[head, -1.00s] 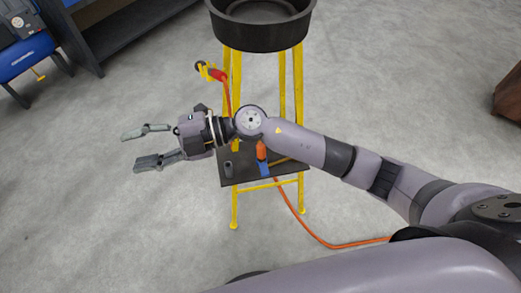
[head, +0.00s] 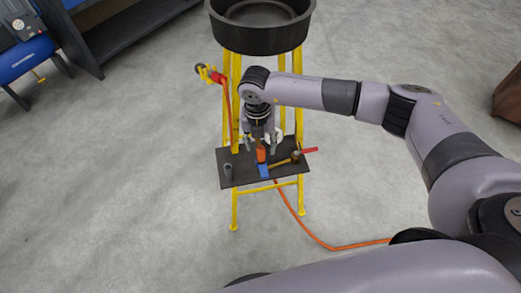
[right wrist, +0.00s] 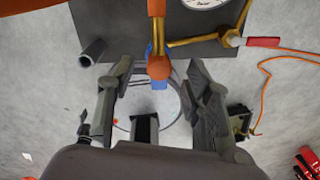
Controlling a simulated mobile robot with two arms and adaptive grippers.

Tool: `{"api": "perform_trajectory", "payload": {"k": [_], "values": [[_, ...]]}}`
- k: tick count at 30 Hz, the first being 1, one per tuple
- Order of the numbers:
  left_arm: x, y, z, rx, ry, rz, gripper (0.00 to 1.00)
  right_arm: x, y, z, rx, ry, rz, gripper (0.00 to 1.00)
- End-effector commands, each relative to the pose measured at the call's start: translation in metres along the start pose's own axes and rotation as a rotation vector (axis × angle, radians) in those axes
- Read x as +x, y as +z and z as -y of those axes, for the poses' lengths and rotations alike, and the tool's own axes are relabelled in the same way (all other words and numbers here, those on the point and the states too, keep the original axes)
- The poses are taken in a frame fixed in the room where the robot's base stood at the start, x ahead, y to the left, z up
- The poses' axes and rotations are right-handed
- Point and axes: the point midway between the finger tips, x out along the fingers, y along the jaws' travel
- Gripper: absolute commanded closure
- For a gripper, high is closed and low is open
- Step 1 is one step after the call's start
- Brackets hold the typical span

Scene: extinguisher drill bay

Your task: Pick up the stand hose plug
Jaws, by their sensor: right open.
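An orange piece (head: 261,154), which looks like the stand hose plug, stands on the dark shelf (head: 238,158) of the yellow stand. In the right wrist view its rounded orange end (right wrist: 159,67) shows below a brass part (right wrist: 157,34). My right gripper (head: 260,148) points down at the shelf, open. In the right wrist view its fingers (right wrist: 160,75) lie either side of the orange end, with gaps on both sides; nothing is gripped. A blue part (head: 264,170) lies at the front of the orange piece. My left gripper is not in view.
A brass fitting (head: 282,162) with a red handle (head: 309,150) lies right of the plug; a dark tube (head: 228,172) stands left. A black basin (head: 261,35) tops the stand. An orange hose (head: 310,233) runs across the floor. Floor left of the stand is clear.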

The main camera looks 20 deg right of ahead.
Motion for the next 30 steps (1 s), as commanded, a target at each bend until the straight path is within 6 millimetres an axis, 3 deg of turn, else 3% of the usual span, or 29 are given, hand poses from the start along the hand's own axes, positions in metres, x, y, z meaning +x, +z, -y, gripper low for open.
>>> {"api": "perform_trajectory", "payload": {"k": [6,14,30], "values": [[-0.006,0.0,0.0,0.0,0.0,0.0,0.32,0.026,0.0,-0.001,0.0,0.001,-0.002,0.54],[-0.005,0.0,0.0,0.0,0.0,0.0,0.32,0.028,0.001,-0.001,-0.001,0.002,-0.001,0.54],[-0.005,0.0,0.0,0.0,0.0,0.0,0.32,0.028,0.001,-0.001,-0.001,0.002,-0.001,0.9]]}}
